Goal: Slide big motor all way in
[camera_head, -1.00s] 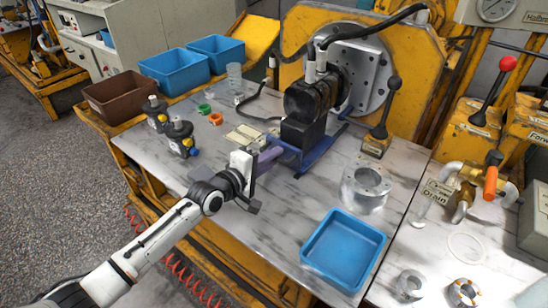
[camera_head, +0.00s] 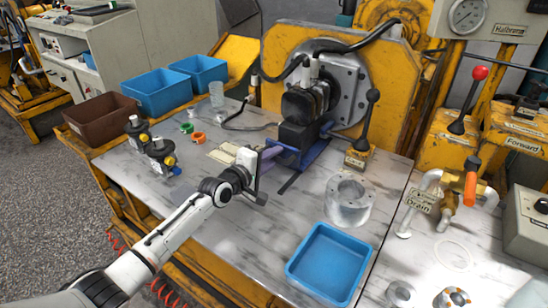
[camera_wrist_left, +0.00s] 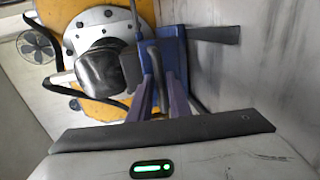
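The big motor (camera_head: 303,101) is a black body on a dark block, carried on a blue slide (camera_head: 311,155) in front of the round silver mounting plate (camera_head: 349,92). In the head view it sits close to the plate; any remaining gap is hidden. The motor also shows in the left wrist view (camera_wrist_left: 99,70), facing the flange. My left gripper (camera_head: 272,152) is at the near end of the slide, behind the motor. In the wrist view its purple fingers (camera_wrist_left: 160,90) lie on both sides of a dark grey bar; their grip on it is unclear. My right gripper is out of view.
A black-knobbed lever (camera_head: 369,115) stands right of the slide. A silver cylinder (camera_head: 349,203) and a blue tray (camera_head: 328,263) are on the near right of the table. Blue bins (camera_head: 165,91), a brown bin (camera_head: 102,119) and small fittings (camera_head: 161,153) are at left.

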